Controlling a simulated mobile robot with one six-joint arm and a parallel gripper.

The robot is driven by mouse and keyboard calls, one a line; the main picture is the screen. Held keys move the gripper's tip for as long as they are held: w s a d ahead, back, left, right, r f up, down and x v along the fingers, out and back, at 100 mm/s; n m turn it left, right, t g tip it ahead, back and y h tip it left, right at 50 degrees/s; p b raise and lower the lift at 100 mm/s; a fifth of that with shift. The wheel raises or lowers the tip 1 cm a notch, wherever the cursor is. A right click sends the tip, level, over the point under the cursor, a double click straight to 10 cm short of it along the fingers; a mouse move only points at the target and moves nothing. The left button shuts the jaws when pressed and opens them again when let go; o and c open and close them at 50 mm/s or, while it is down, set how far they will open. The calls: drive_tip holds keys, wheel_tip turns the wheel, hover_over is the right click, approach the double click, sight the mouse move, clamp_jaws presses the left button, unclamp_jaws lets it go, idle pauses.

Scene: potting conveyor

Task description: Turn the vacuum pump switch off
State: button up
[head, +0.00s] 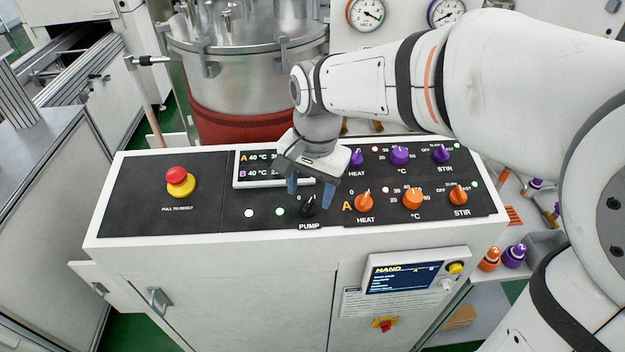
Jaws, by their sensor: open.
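The pump switch (308,206) is a small black rotary knob on the black control panel, above the label PUMP. Which way its pointer faces is too small to tell for sure. Two small lamps sit to its left, one white (249,213) and one green (280,212). My gripper (310,192) is open, its two blue fingers pointing down above the panel. In this view the left finger is up and left of the pump switch and the right finger is just right of it. Whether a finger touches the knob cannot be told. Nothing shows between the fingers.
Orange knobs (412,199) and purple knobs (399,155) stand right of the gripper. A red and yellow emergency stop (180,182) is at the left. A display (262,169) is partly behind the gripper. A steel vessel (255,75) stands behind the panel.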

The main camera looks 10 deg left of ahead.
sight(308, 207)
drive_tip(key=shift+a+f, duration=0.1)
drive_tip(key=shift+f, duration=1.2)
drive_tip(key=c, duration=1)
drive_tip(key=shift+o, duration=0.2)
drive_tip(key=shift+n, duration=0.3)
drive_tip(key=n+h, duration=0.1)
drive_tip(key=n, duration=0.4)
drive_tip(key=shift+a+n, duration=0.15)
drive_tip(key=shift+n, duration=0.15)
drive_tip(key=n+b, duration=0.1)
drive_tip(key=n, duration=0.4)
drive_tip(key=shift+a+h, duration=0.1)
drive_tip(key=shift+h, duration=0.2)
drive_tip(key=shift+n, duration=0.3)
drive_tip(key=shift+t, duration=0.3)
